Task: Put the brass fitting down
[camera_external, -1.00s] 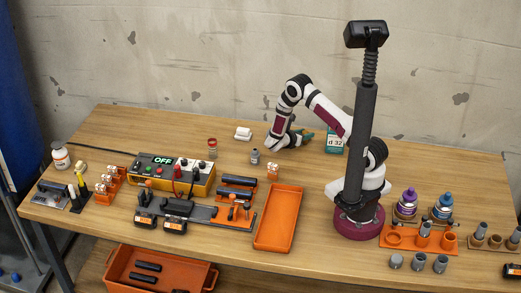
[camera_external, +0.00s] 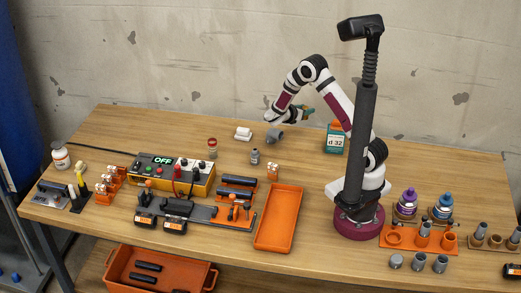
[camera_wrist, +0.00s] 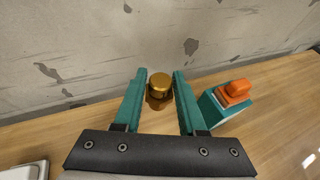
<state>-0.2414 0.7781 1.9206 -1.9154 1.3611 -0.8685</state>
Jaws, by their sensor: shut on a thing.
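In the wrist view the brass fitting (camera_wrist: 159,82) sits between the two teal fingers of my gripper (camera_wrist: 160,80). It is a short gold cylinder with a darker lower part. My gripper is shut on it. In the external view my gripper (camera_external: 308,112) is raised above the back of the table, left of the teal bottle. The fitting is too small or hidden to make out there.
A grey cone-shaped piece (camera_external: 275,134) and a white block (camera_external: 243,134) are to the left. An empty orange tray (camera_external: 279,218) lies in front.

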